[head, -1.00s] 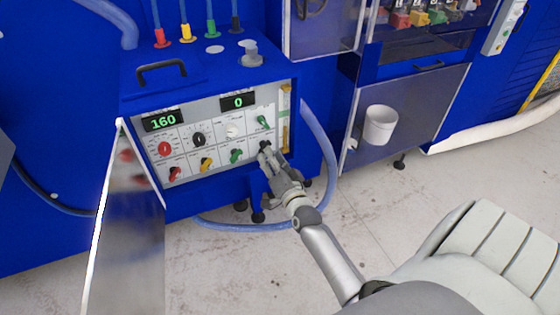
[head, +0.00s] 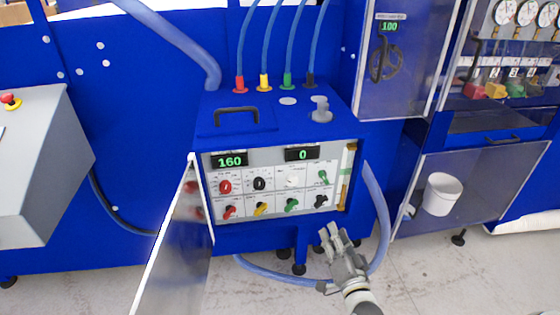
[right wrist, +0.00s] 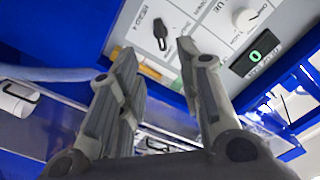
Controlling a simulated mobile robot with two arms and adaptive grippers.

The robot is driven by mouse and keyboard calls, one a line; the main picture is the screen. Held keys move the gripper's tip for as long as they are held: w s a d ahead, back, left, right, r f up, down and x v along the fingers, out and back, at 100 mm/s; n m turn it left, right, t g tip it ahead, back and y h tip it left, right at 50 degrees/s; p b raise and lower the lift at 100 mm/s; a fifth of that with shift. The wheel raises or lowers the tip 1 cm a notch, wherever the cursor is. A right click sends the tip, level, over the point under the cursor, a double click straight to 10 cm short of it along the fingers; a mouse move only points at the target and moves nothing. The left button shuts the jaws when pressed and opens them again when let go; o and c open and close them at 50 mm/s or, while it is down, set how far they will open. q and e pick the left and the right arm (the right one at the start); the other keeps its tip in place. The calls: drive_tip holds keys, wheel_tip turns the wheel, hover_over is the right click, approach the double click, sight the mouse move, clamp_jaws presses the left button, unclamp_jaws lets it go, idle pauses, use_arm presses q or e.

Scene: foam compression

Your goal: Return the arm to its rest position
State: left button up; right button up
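My right gripper (head: 335,240) is in front of and below the lower right corner of the control panel (head: 275,183) in the head view, apart from it and empty. In the right wrist view the gripper (right wrist: 165,75) has its fingers spread, with a black knob (right wrist: 160,32) and a white knob (right wrist: 245,18) of the panel beyond them. The panel has red, black, white, green and yellow knobs, and displays reading 160 (head: 230,160) and 0 (head: 302,154). My left gripper does not show.
An open metal door (head: 178,245) hangs at the panel's left. A blue hose (head: 378,215) curves down on the right. A grey console (head: 40,165) stands at the left. Bare floor lies in front.

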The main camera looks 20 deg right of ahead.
drive_tip(key=s+a+f+n+g+y, duration=0.1)
drive_tip(key=s+a+f+n+g, duration=0.2)
drive_tip(key=f, duration=0.7)
drive_tip(key=s+a+f+n+g+y, duration=0.2)
drive_tip(key=s+a+f, duration=0.15)
drive_tip(key=f, duration=0.65)
drive_tip(key=s+a+f+n+g+y, duration=0.1)
drive_tip(key=s+a+f+n+g, duration=0.3)
drive_tip(key=f, duration=0.6)
drive_tip(key=s+f+n+g, duration=0.2)
drive_tip(key=s+f, duration=0.3)
drive_tip(key=s, duration=0.5)
drive_tip(key=s+f+n+g, duration=0.1)
drive_tip(key=s+f+g, duration=0.2)
drive_tip(key=s+f, duration=0.3)
drive_tip(key=s+f+n+g, duration=0.2)
drive_tip(key=s+f, duration=0.4)
drive_tip(key=s, duration=0.8)
drive_tip(key=shift+s+a+f+n, duration=0.2)
drive_tip(key=shift+s+a+n, duration=0.1)
drive_tip(key=shift+s+a, duration=0.1)
drive_tip(key=shift+w, duration=0.15)
